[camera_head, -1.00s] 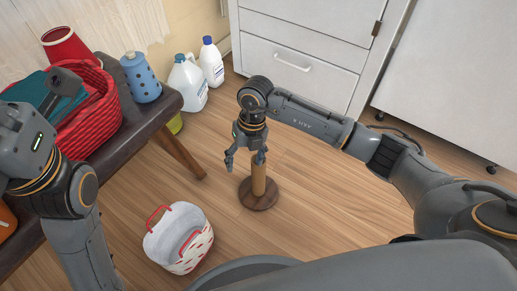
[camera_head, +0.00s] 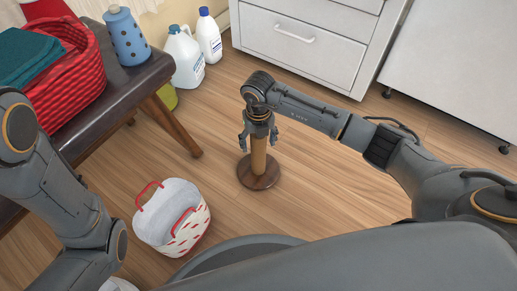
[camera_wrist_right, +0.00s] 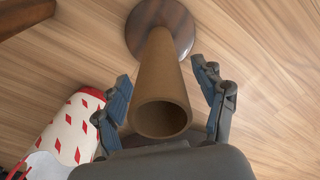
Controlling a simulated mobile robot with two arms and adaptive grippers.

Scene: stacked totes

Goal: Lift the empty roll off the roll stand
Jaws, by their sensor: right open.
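The empty roll (camera_head: 258,156) is a plain brown cardboard tube standing upright on the roll stand, whose round dark wooden base (camera_head: 259,177) rests on the floor. My right gripper (camera_head: 258,140) is above it, pointing down, with its fingers on either side of the tube's upper part. In the right wrist view the open fingers (camera_wrist_right: 163,95) flank the hollow roll (camera_wrist_right: 165,80), with a gap on the right; the left finger is close to the tube. The stand's base (camera_wrist_right: 161,25) shows beyond. The left gripper is out of view.
A white basket (camera_head: 173,222) with red handles and red marks stands on the floor left of the stand. A dark bench (camera_head: 130,85) holds a red basket and a blue dotted canister (camera_head: 127,38). White bottles (camera_head: 184,58) stand near the drawers. Floor right of the stand is clear.

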